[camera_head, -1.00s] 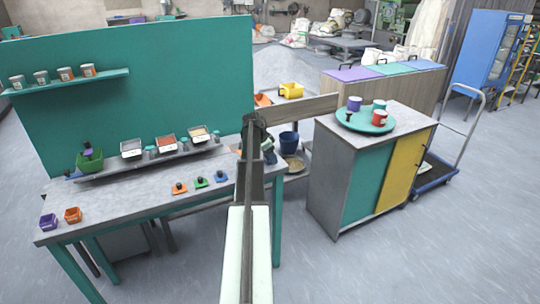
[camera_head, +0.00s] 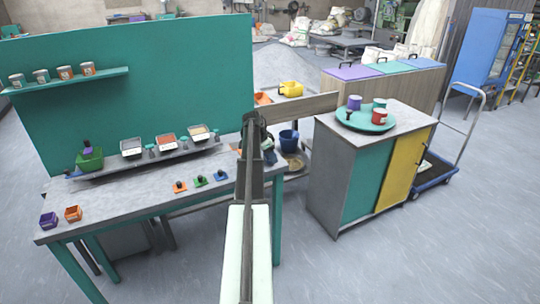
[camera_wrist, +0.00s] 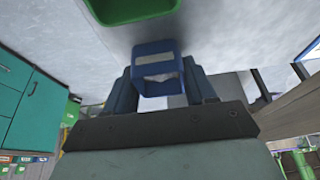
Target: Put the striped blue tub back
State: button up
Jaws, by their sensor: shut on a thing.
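In the wrist view a blue tub (camera_wrist: 155,66) with a pale stripe sits between the two fingers of my gripper (camera_wrist: 160,88), which is shut on it. In the head view my gripper (camera_head: 268,152) is at the right end of the workbench (camera_head: 120,193), and my arm hides much of the held tub. A green container (camera_wrist: 130,8) shows at the top edge of the wrist view, just beyond the tub.
A darker blue bucket (camera_head: 289,139) stands right of my gripper. A teal round tray (camera_head: 350,121) with several cups is on the cabinet (camera_head: 335,170). A shelf (camera_head: 110,80) holds several tubs. Small orange, green and blue tools lie on the bench, whose front middle is clear.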

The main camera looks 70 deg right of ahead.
jog(key=shift+f, duration=0.35)
jog(key=o, duration=1.2)
jog(key=shift+o, duration=0.5)
jog(key=shift+o, duration=1.1)
jog(key=shift+r, duration=3.5)
jog(key=shift+w, duration=0.1)
